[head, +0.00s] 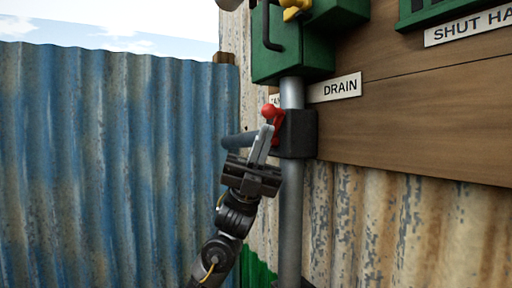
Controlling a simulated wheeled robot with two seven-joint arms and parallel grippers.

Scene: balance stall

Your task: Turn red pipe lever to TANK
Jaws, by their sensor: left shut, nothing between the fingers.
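The red lever (269,110) sits on the front of a dark valve block (299,134) on a vertical grey pipe (291,220). Its red knob points up and slightly left, and its lower part is partly hidden by my gripper. A white DRAIN label (335,88) is right of the pipe. A second label (274,99), mostly hidden behind the lever and pipe, shows at the left, with only a letter or two readable. My left gripper (265,138) is shut and empty, its fingertips pointing up right beside the lever; I cannot tell whether they touch it. My right gripper is out of view.
A green box (290,62) with a dark handle and a yellow part (295,9) is above the valve. Wooden boards (430,120) carry a SHUT label (468,27) at upper right. A blue corrugated fence (100,160) stands at left. A dark side pipe (236,141) runs left from the block.

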